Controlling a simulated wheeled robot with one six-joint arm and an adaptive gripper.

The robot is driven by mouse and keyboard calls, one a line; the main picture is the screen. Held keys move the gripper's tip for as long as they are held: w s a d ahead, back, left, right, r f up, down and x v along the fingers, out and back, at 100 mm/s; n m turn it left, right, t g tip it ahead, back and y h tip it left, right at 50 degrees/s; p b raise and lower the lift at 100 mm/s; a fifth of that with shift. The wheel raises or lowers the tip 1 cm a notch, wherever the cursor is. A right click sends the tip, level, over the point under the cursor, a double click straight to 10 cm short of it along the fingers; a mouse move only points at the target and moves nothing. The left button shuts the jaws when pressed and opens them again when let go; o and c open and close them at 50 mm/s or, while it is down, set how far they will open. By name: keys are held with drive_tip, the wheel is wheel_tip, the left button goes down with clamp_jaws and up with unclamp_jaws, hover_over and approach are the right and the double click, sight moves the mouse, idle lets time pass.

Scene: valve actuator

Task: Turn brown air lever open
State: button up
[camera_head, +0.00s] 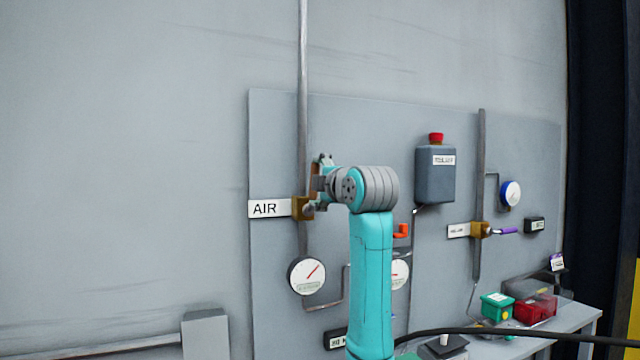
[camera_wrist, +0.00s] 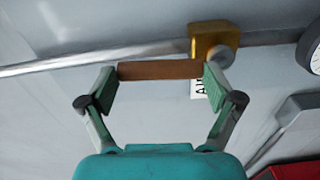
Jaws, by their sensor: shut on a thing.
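The brown air lever (camera_wrist: 160,70) lies between the two green finger pads of my gripper (camera_wrist: 160,84), which is shut on it. In the wrist view a pad meets each end of the lever, and the lever runs roughly along the grey pipe. The brass valve body (camera_wrist: 208,38) sits just beyond the right finger. In the head view my gripper (camera_head: 321,175) is just above and right of the brass valve (camera_head: 300,208), beside the AIR sign (camera_head: 268,208). The lever is mostly hidden there by my gripper and arm.
A round gauge (camera_head: 307,275) hangs below the valve. An orange handle (camera_head: 401,231) and a second gauge (camera_head: 400,273) are right of my arm. A grey box with a red button (camera_head: 436,138) and a purple lever (camera_head: 505,230) are farther right. The wall left of the panel is clear.

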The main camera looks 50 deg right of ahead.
idle(0.3)
drive_tip(key=o, duration=1.4)
drive_tip(key=shift+s+a, duration=0.1)
drive_tip(key=v, duration=1.1)
drive_tip(key=shift+s+a, duration=0.1)
drive_tip(key=shift+s, duration=0.25)
drive_tip(key=shift+f, duration=0.1)
